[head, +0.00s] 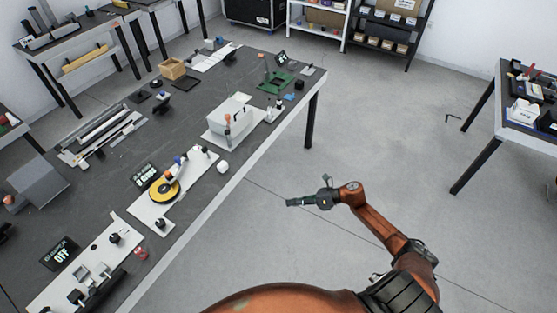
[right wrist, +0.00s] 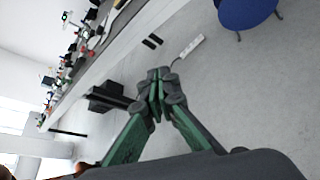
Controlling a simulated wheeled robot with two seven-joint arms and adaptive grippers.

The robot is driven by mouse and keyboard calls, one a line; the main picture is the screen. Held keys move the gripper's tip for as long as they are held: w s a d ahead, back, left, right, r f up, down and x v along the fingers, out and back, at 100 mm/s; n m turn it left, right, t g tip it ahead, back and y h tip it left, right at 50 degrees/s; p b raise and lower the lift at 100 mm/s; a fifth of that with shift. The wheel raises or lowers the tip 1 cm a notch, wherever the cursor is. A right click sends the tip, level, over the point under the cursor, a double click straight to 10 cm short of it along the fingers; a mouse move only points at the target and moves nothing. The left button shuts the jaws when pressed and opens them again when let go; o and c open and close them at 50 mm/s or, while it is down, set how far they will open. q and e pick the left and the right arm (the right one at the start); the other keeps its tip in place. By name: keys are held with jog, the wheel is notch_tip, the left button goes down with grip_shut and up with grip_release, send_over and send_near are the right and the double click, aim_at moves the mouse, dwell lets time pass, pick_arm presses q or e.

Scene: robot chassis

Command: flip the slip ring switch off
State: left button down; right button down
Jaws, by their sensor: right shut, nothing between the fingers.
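I cannot single out the slip ring switch with certainty. A white board (head: 146,213) on the long dark table carries a yellow disc (head: 165,191), with a small dark display (head: 145,177) beside it whose text is too small to read surely. Nearer, another white board (head: 84,273) carries black knob-like parts, beside a display (head: 59,253) that reads OFF. My right gripper (head: 291,202) is shut and empty above the floor, right of the table edge and apart from everything. Its green fingertips meet in the right wrist view (right wrist: 157,98). My left gripper is not in view.
The long table (head: 215,198) also holds a grey-white box (head: 229,115), a green board (head: 277,82) and metal bars (head: 100,130). Another table (head: 508,127) stands at the right. The floor between is clear. A blue round seat (right wrist: 245,12) shows in the wrist view.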

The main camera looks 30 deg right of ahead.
jog(key=s+d+r+n+g+h, duration=0.3)
jog(key=s+r+n+g, duration=0.7)
jog(key=n, duration=0.7)
jog(key=shift+s+d+n+h+b, duration=0.3)
jog(key=shift+s+d+b, duration=0.1)
jog(key=shift+d, duration=0.2)
